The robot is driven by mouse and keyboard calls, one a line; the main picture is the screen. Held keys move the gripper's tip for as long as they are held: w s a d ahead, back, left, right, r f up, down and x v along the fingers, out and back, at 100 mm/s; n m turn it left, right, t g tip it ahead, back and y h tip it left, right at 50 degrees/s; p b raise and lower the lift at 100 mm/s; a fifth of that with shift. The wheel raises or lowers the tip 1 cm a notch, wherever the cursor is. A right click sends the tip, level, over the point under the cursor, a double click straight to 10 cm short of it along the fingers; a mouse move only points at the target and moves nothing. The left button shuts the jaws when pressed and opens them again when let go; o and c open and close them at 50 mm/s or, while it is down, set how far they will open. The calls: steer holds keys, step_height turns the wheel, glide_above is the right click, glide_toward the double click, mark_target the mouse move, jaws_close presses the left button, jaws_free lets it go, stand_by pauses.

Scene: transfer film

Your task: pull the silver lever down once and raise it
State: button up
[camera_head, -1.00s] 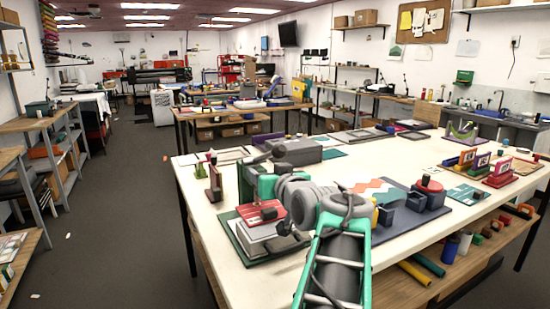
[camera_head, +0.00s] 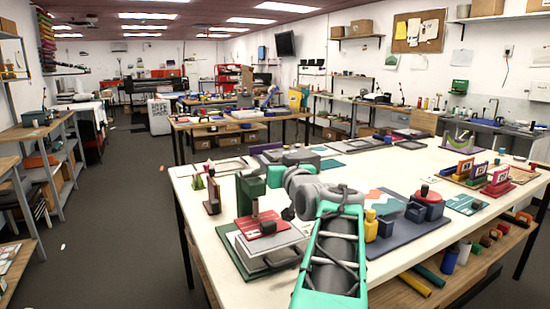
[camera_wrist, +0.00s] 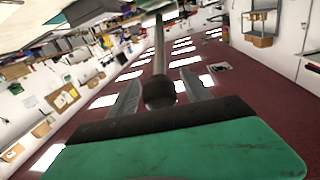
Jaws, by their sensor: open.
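In the wrist view, a silver lever (camera_wrist: 159,50) is a straight rod running from the top toward my gripper, ending in a dark round knob (camera_wrist: 160,94). My gripper (camera_wrist: 161,78) is open, with one finger on each side of the knob and visible gaps between. In the head view, a green press (camera_head: 250,193) with a grey bed and a red block (camera_head: 259,225) stands on the near left of the white table (camera_head: 215,258). My arm covers part of the press, and I cannot make out the silver lever or my fingertips there.
Colored stamp-like stands (camera_head: 495,180) are farther right. The floor (camera_head: 125,220) left of the table is clear.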

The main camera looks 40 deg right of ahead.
steer(key=shift+w+d, duration=0.2)
steer(key=shift+w, duration=0.2)
steer(key=shift+c, duration=0.3)
jaws_close()
stand_by(0.9)
